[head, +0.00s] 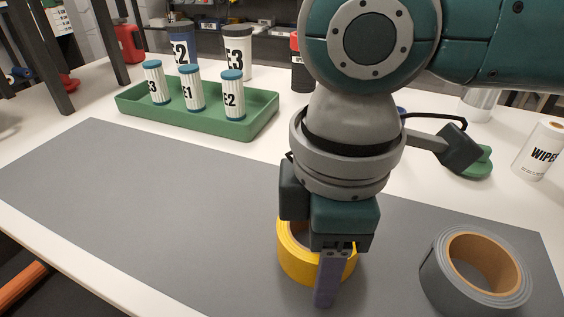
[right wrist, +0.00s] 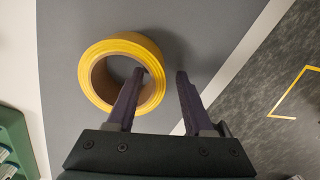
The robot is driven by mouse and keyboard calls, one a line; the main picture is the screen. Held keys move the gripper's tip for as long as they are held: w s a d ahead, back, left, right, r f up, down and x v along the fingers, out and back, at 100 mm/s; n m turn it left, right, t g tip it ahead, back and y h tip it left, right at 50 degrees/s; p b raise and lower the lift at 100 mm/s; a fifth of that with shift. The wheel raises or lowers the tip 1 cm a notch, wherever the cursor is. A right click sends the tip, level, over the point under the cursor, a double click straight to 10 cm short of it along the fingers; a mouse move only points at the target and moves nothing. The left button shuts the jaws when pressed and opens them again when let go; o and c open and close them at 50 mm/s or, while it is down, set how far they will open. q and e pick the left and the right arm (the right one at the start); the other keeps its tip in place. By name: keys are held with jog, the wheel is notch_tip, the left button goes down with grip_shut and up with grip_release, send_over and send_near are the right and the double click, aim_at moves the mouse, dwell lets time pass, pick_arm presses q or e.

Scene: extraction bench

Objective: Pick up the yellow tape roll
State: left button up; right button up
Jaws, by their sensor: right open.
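The yellow tape roll (head: 290,262) lies flat on the grey mat, partly hidden behind my right gripper (head: 327,296) in the head view. In the right wrist view the roll (right wrist: 122,44) shows as a yellow ring with a brown core. My right gripper (right wrist: 160,73) is open. One fingertip shows over the roll's opening and the other outside its rim, so the near wall appears between them. I cannot tell how far above the mat the fingertips are. My left gripper is not in view.
A grey tape roll (head: 433,285) lies at the right of the mat (head: 130,205). A wipes canister (head: 538,150) stands far right. The mat's left side is clear.

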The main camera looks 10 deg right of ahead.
grip_shut()
dwell(0.4)
